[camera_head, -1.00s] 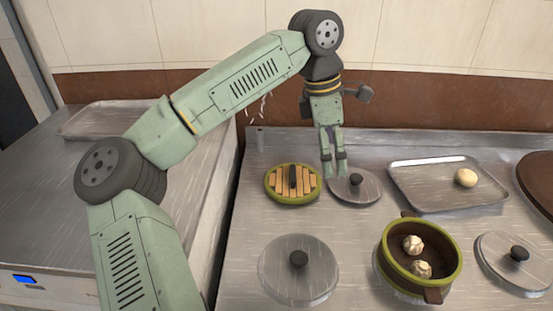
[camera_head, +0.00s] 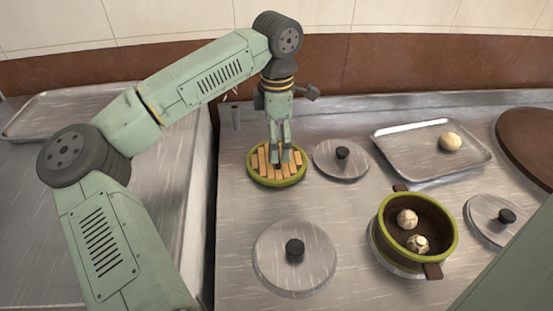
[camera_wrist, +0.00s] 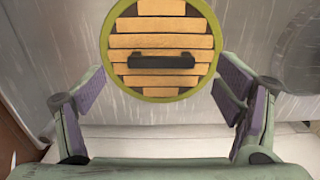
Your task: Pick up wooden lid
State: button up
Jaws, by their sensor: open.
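The wooden lid (camera_head: 264,171) is round, with light wooden slats and a green rim, and lies on the steel counter at the back left.
A steel lid (camera_head: 342,170) with a black knob lies just right of the wooden lid. Another steel lid (camera_head: 294,272) lies in front. A brown pot (camera_head: 381,228) with a green rim holds two pale balls. A metal tray (camera_head: 394,128) with a pale ball is behind it.

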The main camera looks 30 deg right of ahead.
aim_at(280, 174)
jog(key=shift+f, duration=1.6)
jog(key=c, duration=1.2)
